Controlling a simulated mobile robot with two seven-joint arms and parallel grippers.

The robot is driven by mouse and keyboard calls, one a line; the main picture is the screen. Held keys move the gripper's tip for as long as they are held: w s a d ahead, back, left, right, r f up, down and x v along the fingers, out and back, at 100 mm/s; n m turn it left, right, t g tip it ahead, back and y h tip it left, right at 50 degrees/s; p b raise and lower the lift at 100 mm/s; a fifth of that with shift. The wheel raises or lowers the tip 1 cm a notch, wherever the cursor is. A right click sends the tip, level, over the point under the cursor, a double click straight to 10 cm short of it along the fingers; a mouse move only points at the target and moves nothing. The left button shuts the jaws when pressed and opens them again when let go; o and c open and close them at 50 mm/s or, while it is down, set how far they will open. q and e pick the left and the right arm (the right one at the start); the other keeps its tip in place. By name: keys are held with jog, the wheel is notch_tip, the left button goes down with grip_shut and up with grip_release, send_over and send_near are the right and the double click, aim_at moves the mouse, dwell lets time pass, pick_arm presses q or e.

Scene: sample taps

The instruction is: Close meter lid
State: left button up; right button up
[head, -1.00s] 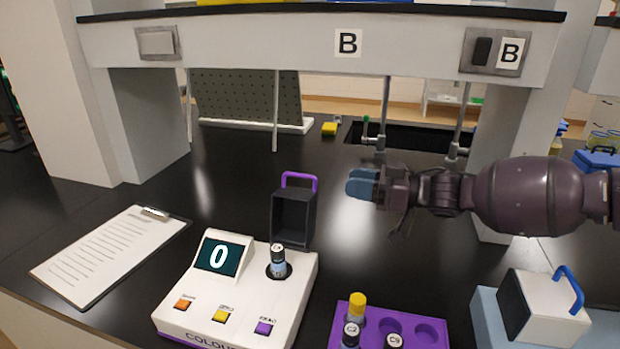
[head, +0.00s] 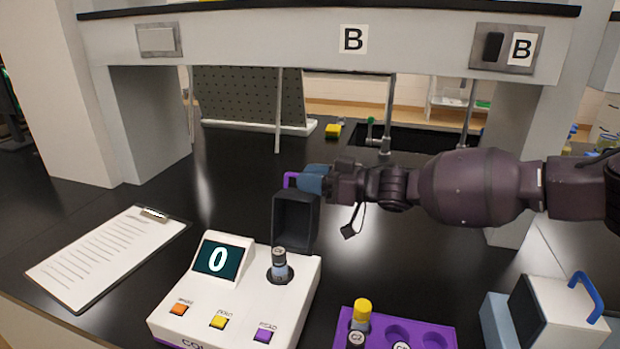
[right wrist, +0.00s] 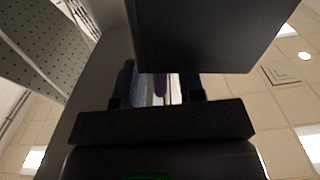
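The colour meter (head: 238,300) is a white box with a screen reading 0 and orange, yellow and purple buttons. Its black hollow lid (head: 296,222) stands raised at the meter's back right, with a purple handle (head: 290,180) on top. A vial (head: 280,264) stands in the meter's well. My right gripper (head: 312,180) is at the handle, coming from the right and partly covering it. In the right wrist view the dark lid (right wrist: 210,35) fills the top, and the purple handle (right wrist: 160,84) shows between the two spread fingers, with gaps beside it. My left gripper is not in view.
A purple rack (head: 440,335) with capped vials is at the front. A white and black box with a blue handle (head: 560,315) stands at the right. A clipboard (head: 105,255) lies at the left. Shelf posts and a sink (head: 425,138) are behind.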

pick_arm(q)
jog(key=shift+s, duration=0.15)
pick_arm(e)
jog(key=shift+a, duration=0.15)
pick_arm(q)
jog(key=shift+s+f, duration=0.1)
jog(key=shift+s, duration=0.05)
pick_arm(e)
jog(key=shift+r, duration=0.1)
grip_shut()
